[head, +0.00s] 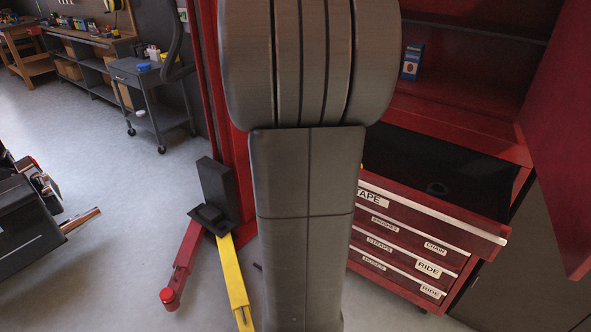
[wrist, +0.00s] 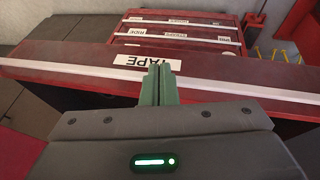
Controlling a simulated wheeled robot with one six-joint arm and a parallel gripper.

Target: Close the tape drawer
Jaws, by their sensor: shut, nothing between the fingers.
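The tape drawer (head: 440,214) is the top drawer of a red tool cabinet. It is pulled out, with its dark inside showing. Its red front has a pale handle strip and a TAPE label, partly hidden by my arm in the head view. In the wrist view the drawer front (wrist: 230,75) runs across the picture with the TAPE label upside down. My gripper (wrist: 158,75) is shut and empty, its green fingers overlapping the front's edge by the label. Whether they touch it I cannot tell. The head view hides my gripper behind my arm.
Shut lower drawers (head: 400,262) sit below the tape drawer. A red cabinet door (head: 560,140) hangs open at the right. A blue box (head: 412,62) stands on the cabinet shelf. A red post (head: 208,80) and yellow lift arm (head: 233,275) stand left of my arm.

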